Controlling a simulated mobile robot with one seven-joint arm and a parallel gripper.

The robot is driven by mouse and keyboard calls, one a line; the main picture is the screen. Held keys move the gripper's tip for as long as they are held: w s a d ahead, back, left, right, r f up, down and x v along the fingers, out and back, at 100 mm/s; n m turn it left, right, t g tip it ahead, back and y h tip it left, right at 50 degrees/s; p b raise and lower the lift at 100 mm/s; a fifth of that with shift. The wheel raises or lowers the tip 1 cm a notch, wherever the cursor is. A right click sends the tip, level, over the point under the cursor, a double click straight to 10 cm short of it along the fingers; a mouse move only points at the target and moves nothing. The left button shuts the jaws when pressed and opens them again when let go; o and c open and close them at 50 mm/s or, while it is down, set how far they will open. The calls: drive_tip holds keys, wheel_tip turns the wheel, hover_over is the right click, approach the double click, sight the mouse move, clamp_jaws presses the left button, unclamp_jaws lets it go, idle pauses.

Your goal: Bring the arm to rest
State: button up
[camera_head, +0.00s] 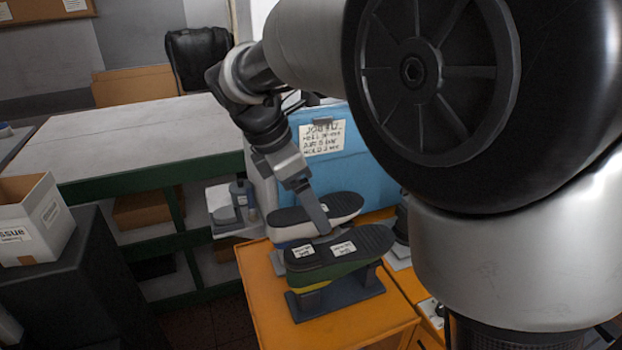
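My gripper (318,222) is at the end of my arm, pointing down over the orange surface. Its tip is at the far edge of a dark-soled shoe last (350,247) with white labels and green and yellow sides, which lies sole up on a grey stand (335,302). A second dark-soled last (340,207) with a white side lies just behind it. From this angle I cannot tell whether the gripper touches either last, or whether its fingers are open or shut. My upper arm fills the right of the picture.
A blue box (350,165) with a handwritten label stands behind the lasts. The orange cabinet top (265,300) is bare at its left front. A long grey-topped bench (130,140) is at the left, with a cardboard box (30,215) on a dark stand in front of it.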

drive_tip(key=s+d+r+m+t+y+p, duration=0.2)
drive_tip(key=s+d+r+m+p, duration=0.1)
drive_tip(key=s+d+m, duration=0.5)
drive_tip(key=s+d+r+m+t+y+p, duration=0.1)
drive_tip(key=s+d+r+m, duration=0.5)
drive_tip(key=m, duration=0.8)
drive_tip(key=s+d+y+p, duration=0.1)
drive_tip(key=s+p, duration=0.1)
drive_tip(key=s, duration=0.1)
drive_tip(key=shift+s+d+m+t+p, duration=0.2)
drive_tip(key=shift+d+m+t+p, duration=0.1)
drive_tip(key=shift+d+t, duration=0.1)
